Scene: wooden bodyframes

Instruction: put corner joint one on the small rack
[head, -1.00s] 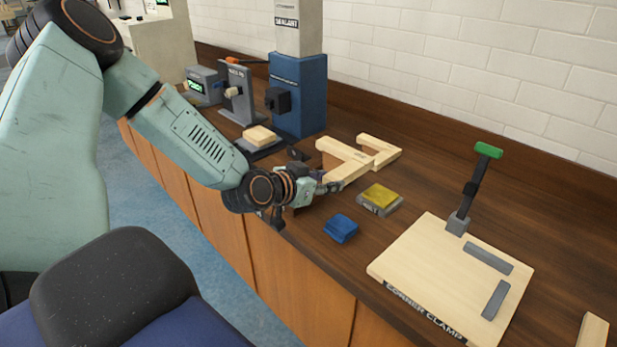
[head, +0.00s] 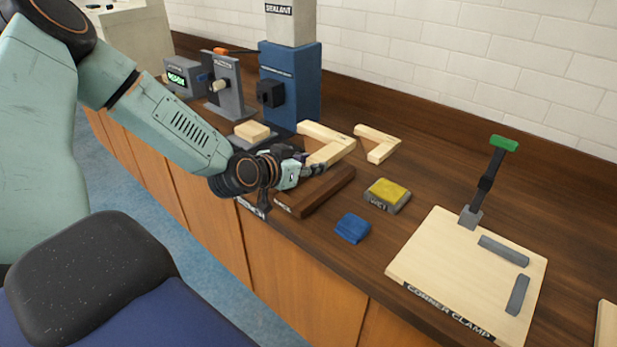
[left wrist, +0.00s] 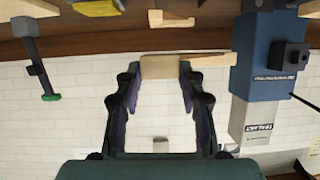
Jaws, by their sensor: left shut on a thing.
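My left gripper (head: 312,170) is shut on an L-shaped pale wooden corner joint (head: 330,150). In the left wrist view, the fingers (left wrist: 158,95) close on the end of one leg of the corner joint (left wrist: 162,67). A second L-shaped joint (head: 378,147) lies on the bench to its right, apart from it. The small rack (head: 325,192) is a low dark-brown block at the bench's front edge, just below and right of the gripper. The held joint appears above and behind the rack; its exact height is unclear. My right gripper is not in view.
A yellow-topped grey block (head: 387,194) and a blue cloth (head: 352,228) lie right of the rack. The corner clamp board (head: 450,265) stands farther right with an upright lever. A blue sealant dispenser (head: 292,85) and a pale block (head: 252,131) stand behind and left.

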